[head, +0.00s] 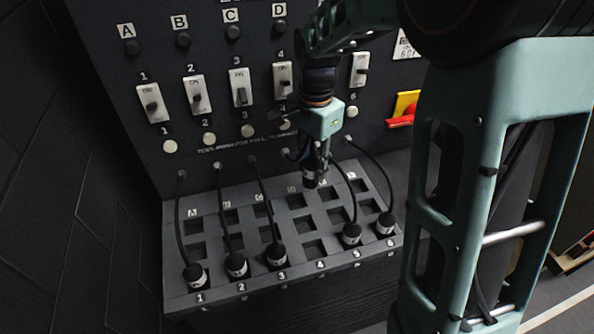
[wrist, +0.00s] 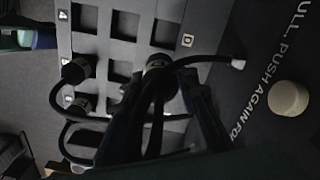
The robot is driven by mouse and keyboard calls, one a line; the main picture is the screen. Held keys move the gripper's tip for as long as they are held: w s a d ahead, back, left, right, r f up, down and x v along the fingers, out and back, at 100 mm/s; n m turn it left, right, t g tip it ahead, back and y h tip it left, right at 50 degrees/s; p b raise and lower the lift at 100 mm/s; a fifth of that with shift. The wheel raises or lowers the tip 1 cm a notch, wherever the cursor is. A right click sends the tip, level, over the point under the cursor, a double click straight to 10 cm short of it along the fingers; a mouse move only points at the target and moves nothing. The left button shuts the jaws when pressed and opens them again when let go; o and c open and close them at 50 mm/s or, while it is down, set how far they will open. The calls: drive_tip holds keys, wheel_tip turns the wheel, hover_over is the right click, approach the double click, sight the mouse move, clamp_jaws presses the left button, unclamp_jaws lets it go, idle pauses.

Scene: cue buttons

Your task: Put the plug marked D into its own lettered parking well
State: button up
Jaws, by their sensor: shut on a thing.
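My gripper (head: 314,168) is shut on a black plug (head: 310,180) with a cable, held above the back part of the sloped board. In the wrist view the fingers (wrist: 160,95) close around this plug (wrist: 158,66), with its cable bending to the right. No letter on the held plug can be read. The well board (head: 240,290) has numbered wells along its front and lettered wells along its back. In the wrist view, the label D (wrist: 187,40) sits beside an empty well (wrist: 163,33), which lies just above the held plug in the picture.
Other plugs stand in the front wells: plug 1 (head: 195,276), plug 2 (head: 237,265), plug 3 (head: 276,254), plug 5 (head: 352,233) and plug 6 (head: 385,224). Their cables arch back to the panel (head: 205,60). Front well 4 (head: 314,250) is empty. A red handle (head: 401,121) is on the right.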

drive_tip(key=shift+s+a+f+m+b, duration=0.2)
drive_tip(key=shift+a+f+m+b, duration=0.7)
drive_tip(key=shift+b, duration=0.4)
drive_tip(key=shift+s+a+f+m+b, duration=0.2)
drive_tip(key=shift+a+f+m+b, duration=0.7)
drive_tip(key=shift+b, duration=0.35)
drive_tip(key=shift+f, duration=0.1)
drive_tip(key=shift+f+b, duration=1.45)
drive_tip(key=shift+f, duration=0.7)
drive_tip(key=o, duration=1.3)
drive_tip(key=shift+c, duration=0.2)
drive_tip(key=shift+r, duration=0.1)
